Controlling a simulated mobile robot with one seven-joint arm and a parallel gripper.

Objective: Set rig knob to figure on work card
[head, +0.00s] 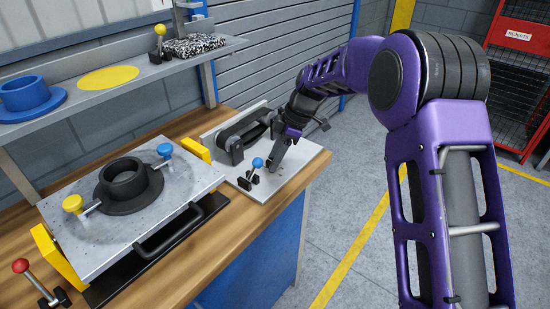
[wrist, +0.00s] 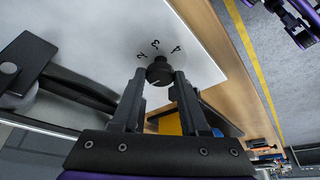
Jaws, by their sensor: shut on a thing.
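The rig is a pale plate (head: 292,178) with a dark lever-like arm on it, at the right end of the bench; its plate fills the upper left of the wrist view (wrist: 90,30). The small dark round knob (wrist: 159,70) stands on this plate, with figures 2, 3 and 4 printed around it. My gripper (wrist: 160,78) is shut on the knob, one finger on each side. In the head view my gripper (head: 276,160) reaches down to the plate and hides the knob. I cannot tell which figure the knob points to. No readable work card shows.
A blue-knobbed toggle clamp (head: 256,164) stands close left of my gripper. A grey pallet (head: 85,235) holding a black ring part (head: 125,182) lies further left. A shelf (head: 110,95) holds a blue flanged part (head: 28,97). Open floor lies right of the bench.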

